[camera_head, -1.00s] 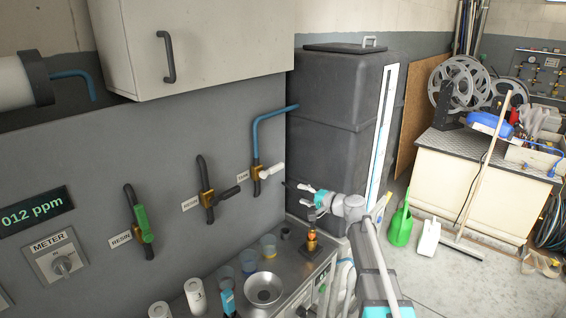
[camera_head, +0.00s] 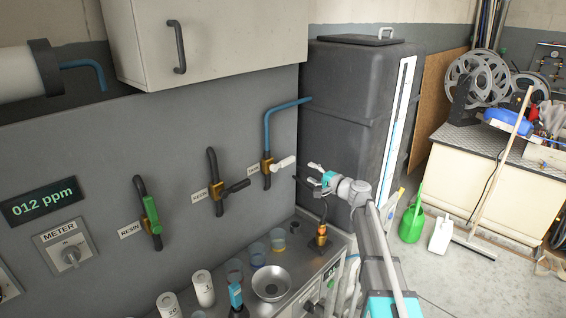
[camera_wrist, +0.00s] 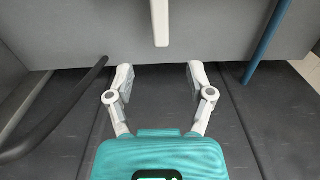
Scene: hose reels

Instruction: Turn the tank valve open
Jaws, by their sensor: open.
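The tank valve has a brass body (camera_head: 267,167) on a blue pipe (camera_head: 267,130), with a TANK label partly visible at its left. Its white handle (camera_head: 284,163) points out to the right. My gripper (camera_head: 306,173) is open and empty, just right of the handle and slightly lower, apart from it. In the wrist view, my gripper (camera_wrist: 159,76) has its two fingers spread wide. The white handle (camera_wrist: 160,22) hangs in from the top edge, in line with the gap and beyond the fingertips. Only part of the handle shows there.
The neighbouring valve with a black handle (camera_head: 236,187) and the green-handled resin valve (camera_head: 151,214) are on the wall to the left. A dark tank (camera_head: 345,110) stands behind my gripper. A steel bowl (camera_head: 271,282) and several cups stand on the counter below.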

